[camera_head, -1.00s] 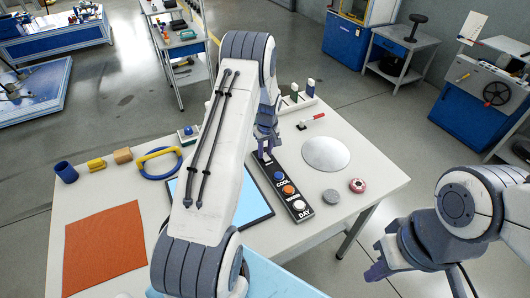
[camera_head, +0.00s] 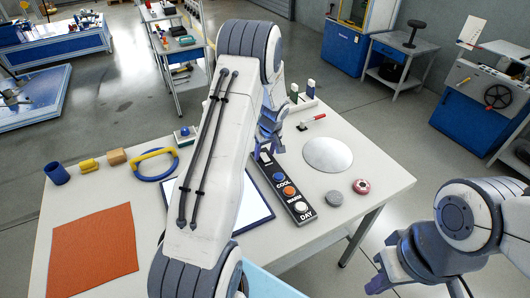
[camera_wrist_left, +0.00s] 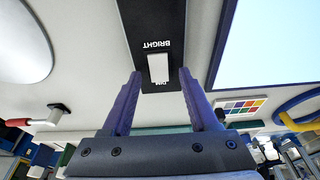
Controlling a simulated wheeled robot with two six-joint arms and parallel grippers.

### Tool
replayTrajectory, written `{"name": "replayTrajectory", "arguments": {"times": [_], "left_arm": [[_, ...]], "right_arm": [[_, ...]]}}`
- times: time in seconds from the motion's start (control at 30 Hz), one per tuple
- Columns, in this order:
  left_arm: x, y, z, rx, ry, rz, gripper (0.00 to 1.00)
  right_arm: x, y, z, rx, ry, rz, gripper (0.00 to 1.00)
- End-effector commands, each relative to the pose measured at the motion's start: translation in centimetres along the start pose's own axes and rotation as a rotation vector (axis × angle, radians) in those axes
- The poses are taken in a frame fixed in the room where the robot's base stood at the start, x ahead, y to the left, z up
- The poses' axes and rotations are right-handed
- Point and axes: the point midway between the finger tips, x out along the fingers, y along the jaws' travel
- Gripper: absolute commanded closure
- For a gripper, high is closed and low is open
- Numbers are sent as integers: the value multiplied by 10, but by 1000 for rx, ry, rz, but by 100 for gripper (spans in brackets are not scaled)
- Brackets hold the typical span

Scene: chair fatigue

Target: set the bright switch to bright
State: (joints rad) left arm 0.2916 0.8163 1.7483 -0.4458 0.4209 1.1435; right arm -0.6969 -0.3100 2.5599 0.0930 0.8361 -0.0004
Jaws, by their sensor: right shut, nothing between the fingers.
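The black switch strip (camera_head: 287,191) lies on the table with a blue COOL button, an orange WARM button and a white DAY button. Its far end shows in the wrist view, where a white switch (camera_wrist_left: 158,67) sits between the upside-down labels BRIGHT and DIM, close against DIM. My left gripper (camera_head: 268,148) is over that end; in the wrist view its purple fingers (camera_wrist_left: 160,76) are apart, one on either side of the strip's end, with nothing gripped. Contact with the switch cannot be told. My right gripper (camera_head: 374,286) is shut and empty, off the table's right side.
A lit white panel (camera_head: 257,213) lies left of the strip, partly behind my left arm. A silver disc (camera_head: 328,154), a grey puck (camera_head: 334,197) and a red-white ring (camera_head: 361,186) lie to the right. A red-handled tool (camera_head: 312,120) lies behind.

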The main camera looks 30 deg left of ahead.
Motion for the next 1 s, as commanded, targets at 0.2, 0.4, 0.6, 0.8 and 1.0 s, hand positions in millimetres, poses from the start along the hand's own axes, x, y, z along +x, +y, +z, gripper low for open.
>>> {"name": "replayTrajectory", "arguments": {"times": [0.2, 0.4, 0.6, 0.8, 1.0], "left_arm": [[-4, 1, 0, 1, 1, 1, 40], [-33, 2, 0, 1, 5, 5, 40], [-74, 1, -1, 0, 5, 5, 40], [-99, 1, 0, 1, 2, 2, 40], [-105, 0, 0, 0, 0, 0, 40]], "right_arm": [[1, 0, 0, 0, 0, 0, 100], [8, 1, 0, 0, 0, 0, 100], [14, 1, 1, 0, 0, 0, 100], [17, 1, 1, 0, 0, 0, 100], [17, 1, 1, 0, 0, 0, 100]]}}
